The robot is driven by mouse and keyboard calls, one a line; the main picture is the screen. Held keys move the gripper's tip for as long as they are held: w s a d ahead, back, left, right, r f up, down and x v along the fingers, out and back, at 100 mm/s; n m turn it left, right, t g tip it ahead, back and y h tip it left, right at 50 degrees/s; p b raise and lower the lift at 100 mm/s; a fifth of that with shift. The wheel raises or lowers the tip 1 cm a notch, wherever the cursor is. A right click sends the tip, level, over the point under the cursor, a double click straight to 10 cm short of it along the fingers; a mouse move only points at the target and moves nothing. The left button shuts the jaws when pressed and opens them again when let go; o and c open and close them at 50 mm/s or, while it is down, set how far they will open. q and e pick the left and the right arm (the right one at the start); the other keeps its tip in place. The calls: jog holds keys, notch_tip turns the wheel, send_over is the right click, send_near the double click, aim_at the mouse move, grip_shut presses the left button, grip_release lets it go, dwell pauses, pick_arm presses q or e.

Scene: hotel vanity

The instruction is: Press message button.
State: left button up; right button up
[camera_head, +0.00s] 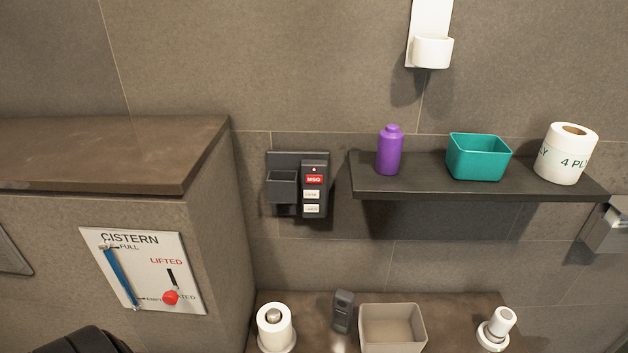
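A dark wall unit (323,213) is mounted on the tiled wall, left of the shelf. A red patch marked MSG (314,180) is near its top, with a small pale dot above it. Two white labelled patches (311,201) sit below the red one; their small text is hard to read. A dark open holder (281,187) is fixed at the unit's left side and looks empty.
A dark shelf (480,191) holds a purple bottle (389,152), teal bin (478,157) and paper roll (566,155). The lower ledge (262,300) bears a dark handset (343,311) and beige box (393,327). A boxed-out wall with a CISTERN sign (145,268) juts out left.

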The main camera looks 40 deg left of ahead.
pick_arm(q)
grip_shut()
dwell(1.5)
